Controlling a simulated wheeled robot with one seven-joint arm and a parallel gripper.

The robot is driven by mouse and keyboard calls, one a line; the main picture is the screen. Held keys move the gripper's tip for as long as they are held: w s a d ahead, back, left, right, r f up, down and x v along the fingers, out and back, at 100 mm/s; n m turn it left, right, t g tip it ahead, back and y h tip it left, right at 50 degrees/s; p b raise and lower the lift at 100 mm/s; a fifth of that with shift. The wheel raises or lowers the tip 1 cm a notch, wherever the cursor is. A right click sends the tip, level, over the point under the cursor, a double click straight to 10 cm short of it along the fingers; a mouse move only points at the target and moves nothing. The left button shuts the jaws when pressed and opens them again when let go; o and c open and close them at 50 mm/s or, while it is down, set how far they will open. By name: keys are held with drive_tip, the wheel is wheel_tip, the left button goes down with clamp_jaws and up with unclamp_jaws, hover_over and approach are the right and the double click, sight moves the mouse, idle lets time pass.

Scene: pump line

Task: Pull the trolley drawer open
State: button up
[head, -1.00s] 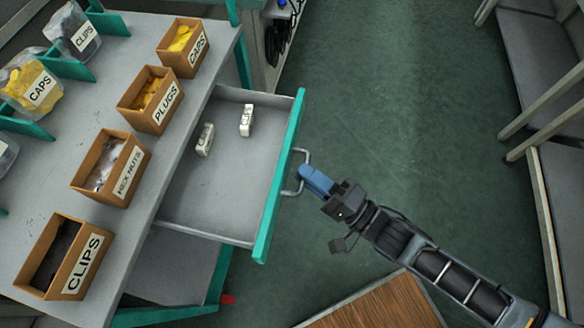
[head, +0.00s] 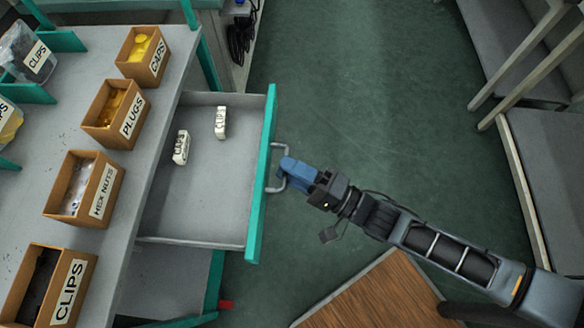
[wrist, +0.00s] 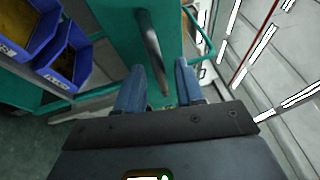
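The trolley drawer (head: 210,205) stands well out from the trolley's grey top, with a teal front panel (head: 262,175). Two small white labelled items (head: 181,147) and (head: 220,122) lie inside it. The drawer's metal handle (head: 281,165) sits on the outer face of the front. It also shows large in the wrist view (wrist: 150,48). My gripper (head: 285,167) is at the handle, with its blue fingertips by the bar. In the wrist view the fingers (wrist: 158,88) are apart on either side of the handle, with visible gaps beside it.
Labelled boxes of caps (head: 145,55), plugs (head: 113,115), hex nuts (head: 82,188) and clips (head: 48,290) stand on the trolley top. A wooden surface (head: 370,295) lies below my arm. Grey benches (head: 555,170) are at right. The green floor between is clear.

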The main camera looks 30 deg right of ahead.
drive_tip(key=b+v, duration=0.1)
drive_tip(key=v, duration=0.6)
drive_tip(key=shift+s+d, duration=0.2)
drive_tip(key=shift+s, duration=0.15)
